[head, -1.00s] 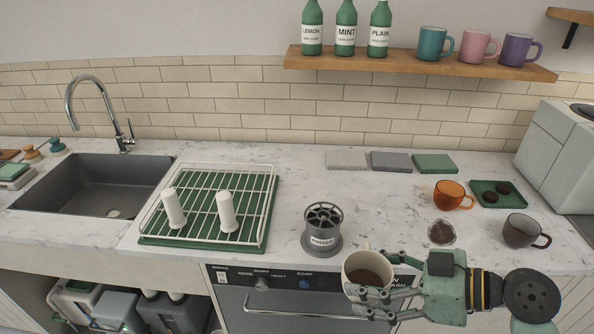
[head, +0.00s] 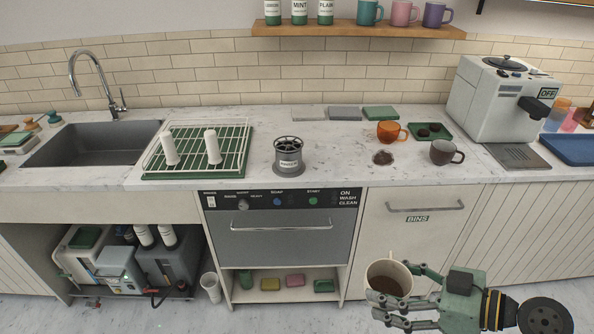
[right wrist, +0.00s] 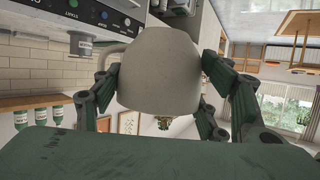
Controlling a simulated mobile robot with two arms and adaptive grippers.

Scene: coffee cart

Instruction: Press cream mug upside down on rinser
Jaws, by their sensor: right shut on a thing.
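The cream mug (head: 388,279) is upright in my right gripper (head: 409,292), in front of the cabinet doors and below counter height. Dark brown contents show inside it. The right fingers are closed around its body; in the right wrist view the mug (right wrist: 158,80) fills the space between the fingers (right wrist: 160,95). The grey rinser (head: 289,157), with a spoked top and a label, stands on the counter, up and left of the mug and well apart from it. My left gripper is not in view.
A white drying rack (head: 243,150) with two white posts stands left of the rinser. An orange mug (head: 389,131), a dark mug (head: 441,152) and a dark brown patch (head: 383,158) are to its right. The counter's front strip near the rinser (head: 330,172) is clear.

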